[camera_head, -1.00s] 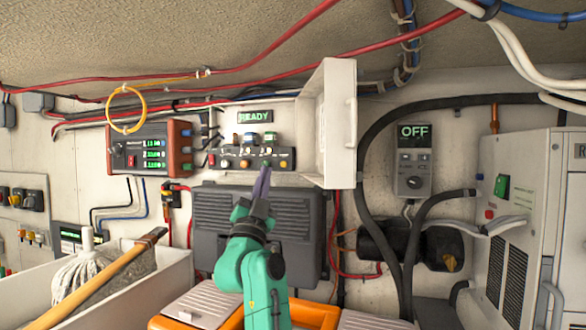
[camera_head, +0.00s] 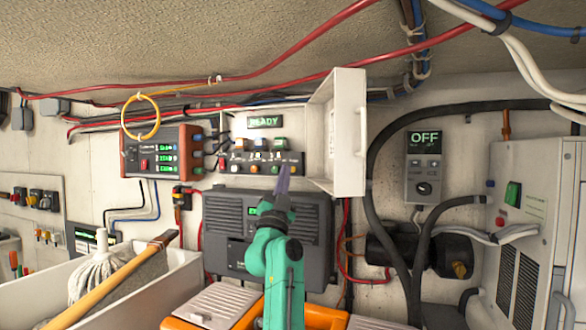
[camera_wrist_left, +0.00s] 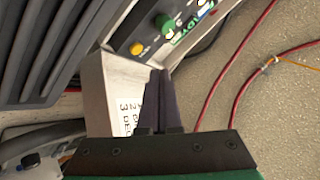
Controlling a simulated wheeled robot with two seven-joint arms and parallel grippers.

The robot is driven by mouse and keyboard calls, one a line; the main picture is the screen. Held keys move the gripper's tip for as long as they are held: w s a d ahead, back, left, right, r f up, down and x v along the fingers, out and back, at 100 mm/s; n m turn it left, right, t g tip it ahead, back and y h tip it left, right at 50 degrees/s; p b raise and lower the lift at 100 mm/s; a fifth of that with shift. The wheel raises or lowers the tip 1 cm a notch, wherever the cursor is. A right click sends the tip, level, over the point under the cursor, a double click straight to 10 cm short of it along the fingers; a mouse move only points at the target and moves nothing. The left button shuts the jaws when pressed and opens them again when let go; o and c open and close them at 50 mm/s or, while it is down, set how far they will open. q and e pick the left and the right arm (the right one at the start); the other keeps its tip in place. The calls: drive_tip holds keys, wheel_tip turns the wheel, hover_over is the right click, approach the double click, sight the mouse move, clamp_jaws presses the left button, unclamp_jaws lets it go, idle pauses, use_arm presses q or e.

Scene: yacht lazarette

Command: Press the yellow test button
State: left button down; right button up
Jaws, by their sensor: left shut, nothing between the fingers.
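A dark control panel (camera_head: 262,162) with a row of small buttons and coloured knobs is on the wall, under a green READY display (camera_head: 265,122). In the left wrist view a round yellow button (camera_wrist_left: 137,48) sits at the panel's end, beside a green knob (camera_wrist_left: 164,24). In the head view my gripper covers that end of the panel, and I cannot make out this button. My left gripper (camera_head: 284,168) is shut and empty, its tips in front of the panel's right end. In the wrist view the fingertips (camera_wrist_left: 160,71) appear below and right of the button; contact is not visible. My right gripper is out of view.
An open white cover (camera_head: 345,132) stands out from the wall right of the panel, close to my fingers. A grey ribbed unit (camera_head: 225,225) is below. A red-framed meter (camera_head: 160,150) is left, and a grey OFF controller (camera_head: 424,170) right.

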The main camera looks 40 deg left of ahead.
sight(293, 169)
use_arm(q)
drive_tip(key=shift+w+a+f, duration=0.1)
drive_tip(key=shift+w+a, duration=0.15)
drive_tip(key=shift+w, duration=0.3)
drive_tip(key=shift+w+a, duration=0.2)
drive_tip(key=shift+w, duration=0.35)
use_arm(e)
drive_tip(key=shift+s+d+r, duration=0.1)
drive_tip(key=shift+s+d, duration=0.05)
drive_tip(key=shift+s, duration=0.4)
use_arm(q)
drive_tip(key=shift+s, duration=0.1)
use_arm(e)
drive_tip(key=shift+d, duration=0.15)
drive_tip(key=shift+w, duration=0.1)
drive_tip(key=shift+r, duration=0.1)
use_arm(q)
drive_tip(key=shift+w+a, duration=0.15)
drive_tip(key=shift+w, duration=0.3)
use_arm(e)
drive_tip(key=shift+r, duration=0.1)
